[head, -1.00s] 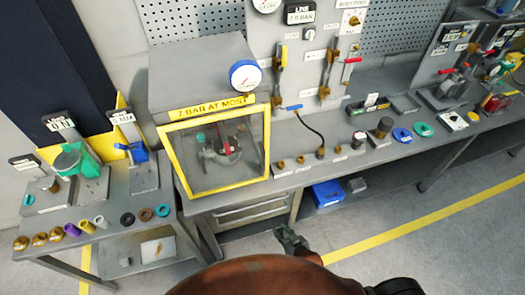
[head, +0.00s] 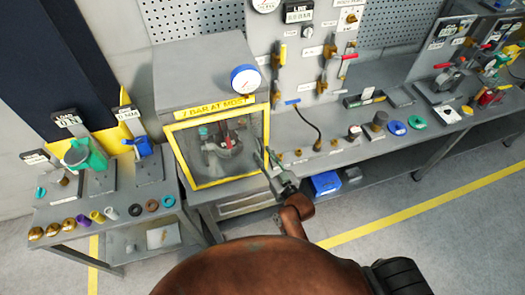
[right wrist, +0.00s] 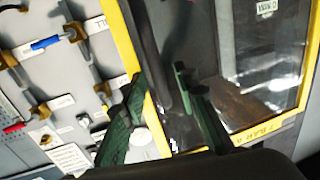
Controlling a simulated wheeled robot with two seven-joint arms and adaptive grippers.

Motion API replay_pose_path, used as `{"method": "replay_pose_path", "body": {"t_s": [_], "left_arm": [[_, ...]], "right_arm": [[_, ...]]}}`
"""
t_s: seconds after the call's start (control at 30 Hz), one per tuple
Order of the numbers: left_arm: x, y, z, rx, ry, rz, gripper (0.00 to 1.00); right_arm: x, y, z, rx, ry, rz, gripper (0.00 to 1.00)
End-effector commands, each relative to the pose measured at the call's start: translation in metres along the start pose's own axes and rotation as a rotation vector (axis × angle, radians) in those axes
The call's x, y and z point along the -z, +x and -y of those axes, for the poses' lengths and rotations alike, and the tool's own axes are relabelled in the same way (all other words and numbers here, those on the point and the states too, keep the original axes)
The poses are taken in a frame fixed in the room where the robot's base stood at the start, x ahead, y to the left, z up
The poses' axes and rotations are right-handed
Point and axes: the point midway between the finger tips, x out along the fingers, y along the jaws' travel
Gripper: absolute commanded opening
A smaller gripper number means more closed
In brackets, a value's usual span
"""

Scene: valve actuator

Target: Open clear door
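The clear door (head: 225,150) has a yellow frame and a transparent pane. It looks closed on the grey cabinet at the left end of the bench, with a red-and-grey fixture behind the pane. My right gripper (head: 263,150) is at the door's right edge, its fingers pointing up toward the frame. In the right wrist view the two green fingers (right wrist: 158,75) are apart. The yellow door frame (right wrist: 146,92) and a dark upright bar (right wrist: 150,55) show between them; I cannot tell whether either finger touches them. My left gripper is not in view.
A blue-rimmed gauge (head: 245,78) sits above the door. A side table (head: 120,225) with small rings stands at left. Bench fittings and a black hose (head: 312,122) are right of the door. A blue bin (head: 325,184) is below. Open floor lies in front.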

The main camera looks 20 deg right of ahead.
Motion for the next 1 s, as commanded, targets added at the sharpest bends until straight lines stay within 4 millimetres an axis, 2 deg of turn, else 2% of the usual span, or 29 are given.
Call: {"method": "replay_pose_path", "body": {"t_s": [0.17, 0.47, 0.83, 1.0], "left_arm": [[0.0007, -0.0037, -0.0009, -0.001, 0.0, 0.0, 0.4], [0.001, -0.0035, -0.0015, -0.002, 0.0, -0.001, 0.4], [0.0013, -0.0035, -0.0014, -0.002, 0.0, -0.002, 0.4], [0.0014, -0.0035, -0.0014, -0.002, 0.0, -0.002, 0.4]], "right_arm": [[0.0001, 0.0138, -0.0004, 0.0, 0.0, 0.001, 0.28], [-0.0008, 0.0152, -0.0004, 0.0, 0.0, 0.001, 0.27], [-0.0007, 0.0151, -0.0003, 0.0, 0.0, 0.001, 0.02], [-0.0007, 0.0151, -0.0003, 0.0, 0.0, 0.001, 0.0]]}}
